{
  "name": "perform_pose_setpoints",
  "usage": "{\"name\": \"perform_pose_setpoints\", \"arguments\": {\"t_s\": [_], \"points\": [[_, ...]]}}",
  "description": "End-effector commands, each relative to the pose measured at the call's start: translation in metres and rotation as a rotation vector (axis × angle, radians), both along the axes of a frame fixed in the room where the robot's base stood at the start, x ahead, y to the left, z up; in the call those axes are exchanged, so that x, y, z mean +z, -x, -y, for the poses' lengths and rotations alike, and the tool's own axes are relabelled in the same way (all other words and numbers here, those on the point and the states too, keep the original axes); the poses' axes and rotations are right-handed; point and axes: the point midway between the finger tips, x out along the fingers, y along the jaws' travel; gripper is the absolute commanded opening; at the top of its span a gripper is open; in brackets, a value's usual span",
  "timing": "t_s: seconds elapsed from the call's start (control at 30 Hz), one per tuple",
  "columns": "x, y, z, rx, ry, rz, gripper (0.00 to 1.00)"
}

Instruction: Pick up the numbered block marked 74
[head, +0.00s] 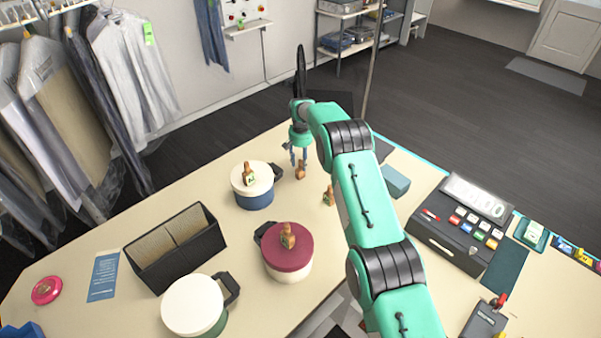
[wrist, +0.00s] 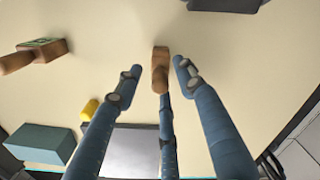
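My gripper (head: 298,158) points down over the far part of the table in the head view. Its blue fingers are spread in the wrist view (wrist: 158,80), with a small wooden block (wrist: 160,58) between their tips. Gaps show to the left and right fingers; the lower finger overlaps it or touches it, I cannot tell which. This block also shows below the fingers in the head view (head: 300,173). Its number is hidden. Another wooden block with a green face (head: 328,196) stands on the table nearby; it is at left in the wrist view (wrist: 38,52). Its number is too small to read.
Similar blocks sit on the white-lidded pot (head: 255,197) and red-lidded pot (head: 285,262). Another white-lidded pot (head: 193,303) and a black divided box (head: 178,252) are at left. A teal box (head: 395,181) and cash register (head: 460,225) are right of my arm.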

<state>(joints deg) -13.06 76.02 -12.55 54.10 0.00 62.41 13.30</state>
Motion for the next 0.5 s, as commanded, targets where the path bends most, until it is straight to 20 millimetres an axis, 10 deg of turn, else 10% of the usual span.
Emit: {"name": "perform_pose_setpoints", "arguments": {"t_s": [0.2, 0.4, 0.5], "points": [[0.0001, 0.0, 0.0, 0.0, 0.0, 0.0, 0.37], [0.0002, 0.0, 0.0, 0.0, 0.0, 0.0, 0.0], [0.0002, 0.0, 0.0, 0.0, 0.0, 0.0, 0.0]]}}
